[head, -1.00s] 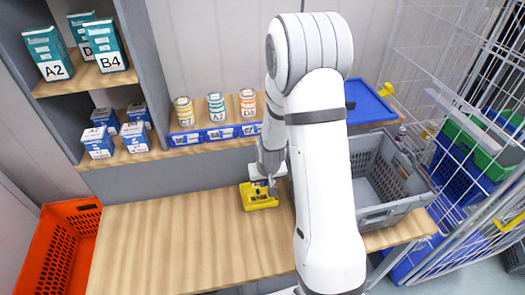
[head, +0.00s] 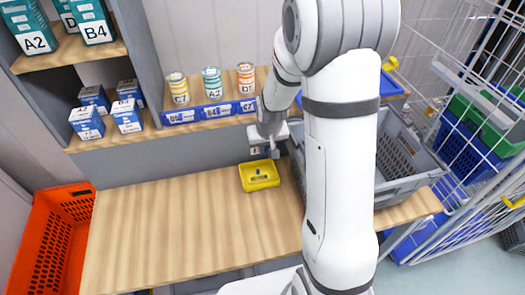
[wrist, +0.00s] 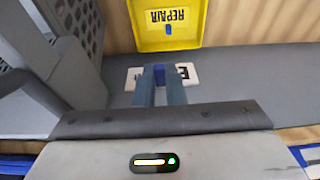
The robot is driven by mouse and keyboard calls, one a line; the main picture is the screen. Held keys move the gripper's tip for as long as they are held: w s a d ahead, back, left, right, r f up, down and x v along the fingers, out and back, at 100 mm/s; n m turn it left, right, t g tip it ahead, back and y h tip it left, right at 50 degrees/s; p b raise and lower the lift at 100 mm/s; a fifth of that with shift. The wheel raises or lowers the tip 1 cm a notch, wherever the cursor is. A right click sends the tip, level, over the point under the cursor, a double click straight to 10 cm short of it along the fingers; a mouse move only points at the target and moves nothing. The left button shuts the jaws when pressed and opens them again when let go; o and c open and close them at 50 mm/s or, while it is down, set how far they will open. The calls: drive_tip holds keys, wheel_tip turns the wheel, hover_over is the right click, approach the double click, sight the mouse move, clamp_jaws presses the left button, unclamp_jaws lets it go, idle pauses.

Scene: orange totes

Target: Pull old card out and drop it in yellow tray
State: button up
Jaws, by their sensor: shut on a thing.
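My gripper (wrist: 160,78) is shut on a white card (wrist: 189,74) with dark print, partly hidden by the fingers in the wrist view. A small blue piece shows between the fingertips. In the head view my gripper (head: 274,150) is behind and above the yellow tray (head: 262,184), near the grey back panel. The card shows there beside the fingers (head: 257,151). The yellow tray, marked REPAIR, sits on the wooden bench and also shows in the wrist view (wrist: 190,40). A small blue piece (wrist: 168,29) shows at the tray in the wrist view.
A grey crate (head: 413,181) stands to the right, partly behind my arm. Above the panel, a shelf carries cans and blue label holders (head: 217,112). An orange tote (head: 50,240) is at the left. The bench's middle (head: 180,230) is clear.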

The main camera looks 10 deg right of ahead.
wheel_tip(320, 180, down, 6)
drive_tip(key=b, duration=0.3)
drive_tip(key=shift+r, duration=0.15)
drive_tip(key=o, duration=0.7)
drive_tip(key=shift+o, duration=0.2)
drive_tip(key=v, duration=0.7)
drive_tip(key=shift+r+b, duration=0.3)
drive_tip(key=shift+r, duration=0.1)
drive_tip(key=shift+s, duration=0.1)
